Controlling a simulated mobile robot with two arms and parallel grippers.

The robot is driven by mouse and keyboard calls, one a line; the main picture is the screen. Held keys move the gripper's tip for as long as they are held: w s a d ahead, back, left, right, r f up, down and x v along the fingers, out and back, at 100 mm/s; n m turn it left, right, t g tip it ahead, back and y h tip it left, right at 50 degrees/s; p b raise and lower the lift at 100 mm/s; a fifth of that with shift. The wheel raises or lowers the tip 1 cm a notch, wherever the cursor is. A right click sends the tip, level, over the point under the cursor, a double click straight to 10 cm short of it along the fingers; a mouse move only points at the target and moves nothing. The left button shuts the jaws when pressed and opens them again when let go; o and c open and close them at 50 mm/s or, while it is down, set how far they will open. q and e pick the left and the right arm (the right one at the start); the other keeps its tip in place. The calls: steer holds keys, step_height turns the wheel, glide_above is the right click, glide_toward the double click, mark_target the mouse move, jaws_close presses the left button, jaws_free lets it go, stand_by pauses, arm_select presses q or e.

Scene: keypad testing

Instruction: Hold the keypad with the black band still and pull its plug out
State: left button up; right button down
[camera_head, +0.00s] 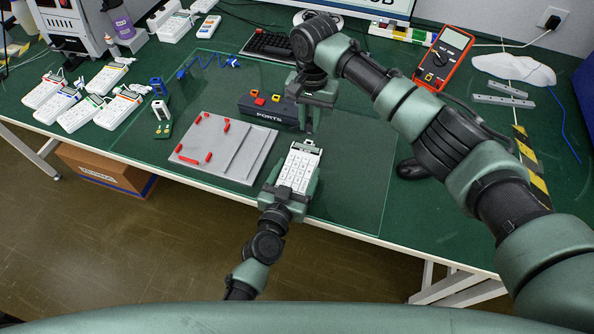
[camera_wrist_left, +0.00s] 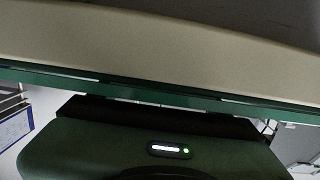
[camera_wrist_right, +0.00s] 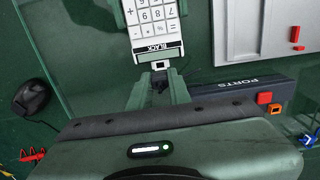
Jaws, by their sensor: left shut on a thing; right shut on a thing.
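The keypad (camera_head: 298,168) is white with rows of keys, and its end label reads BLACK in the right wrist view (camera_wrist_right: 150,18). My left gripper (camera_head: 291,180) is shut around its sides from the near end, holding it over the table's front area.
A grey board (camera_head: 222,150) with red pegs lies left of the keypad. The dark PORTS box (camera_head: 268,108) stands behind it. Several other keypads (camera_head: 85,113) lie at the left. A black mouse (camera_head: 410,169) and red multimeter (camera_head: 443,58) are at the right.

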stand_by(0.4)
arm_select(q)
steer(key=o, duration=1.6)
steer(key=shift+c, duration=0.2)
